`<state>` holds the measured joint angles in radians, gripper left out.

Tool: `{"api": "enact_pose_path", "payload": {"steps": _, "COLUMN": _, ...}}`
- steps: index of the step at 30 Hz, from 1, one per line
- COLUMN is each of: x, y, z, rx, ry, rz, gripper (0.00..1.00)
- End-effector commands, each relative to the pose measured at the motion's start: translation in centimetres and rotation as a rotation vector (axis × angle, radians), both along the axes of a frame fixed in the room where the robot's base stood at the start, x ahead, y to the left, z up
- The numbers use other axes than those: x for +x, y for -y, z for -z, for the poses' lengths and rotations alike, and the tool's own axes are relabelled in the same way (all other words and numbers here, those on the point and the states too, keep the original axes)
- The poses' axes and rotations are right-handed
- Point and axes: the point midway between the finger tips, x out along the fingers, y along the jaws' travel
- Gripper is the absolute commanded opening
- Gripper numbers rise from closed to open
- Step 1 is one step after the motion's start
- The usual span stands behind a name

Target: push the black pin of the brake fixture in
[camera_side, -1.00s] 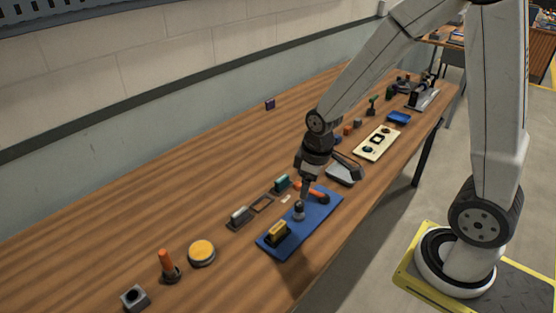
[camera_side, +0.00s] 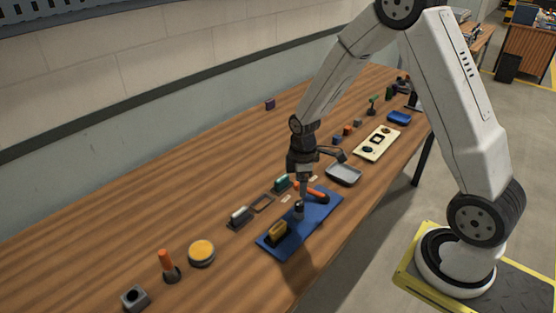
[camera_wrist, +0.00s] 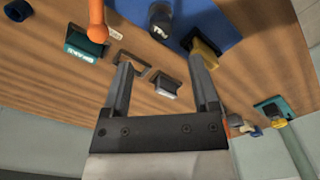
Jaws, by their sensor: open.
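A teal block fixture (camera_side: 281,184) stands on the table behind the blue mat. In the wrist view the teal block (camera_wrist: 83,46) bears a white label that seems to read BRAKE.
The blue mat (camera_side: 322,213) also carries a yellow block (camera_side: 277,232) and an orange handle (camera_side: 314,192). An empty dark frame (camera_side: 262,203) and a pale-topped block (camera_side: 239,216) stand behind it. A grey tray (camera_side: 343,174) is to the right. The table toward the wall is clear.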

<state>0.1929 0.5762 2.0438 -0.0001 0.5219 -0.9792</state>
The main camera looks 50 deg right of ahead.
Motion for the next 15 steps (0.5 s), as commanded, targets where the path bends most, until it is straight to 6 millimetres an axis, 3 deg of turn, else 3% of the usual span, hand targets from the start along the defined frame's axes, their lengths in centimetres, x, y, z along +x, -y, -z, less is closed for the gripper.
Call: {"api": "enact_pose_path", "payload": {"steps": 15, "x": -0.1, "y": 0.0, "z": 4.9, "rx": 0.0, "ry": -0.003, "rz": 0.001, "gripper": 0.77}}
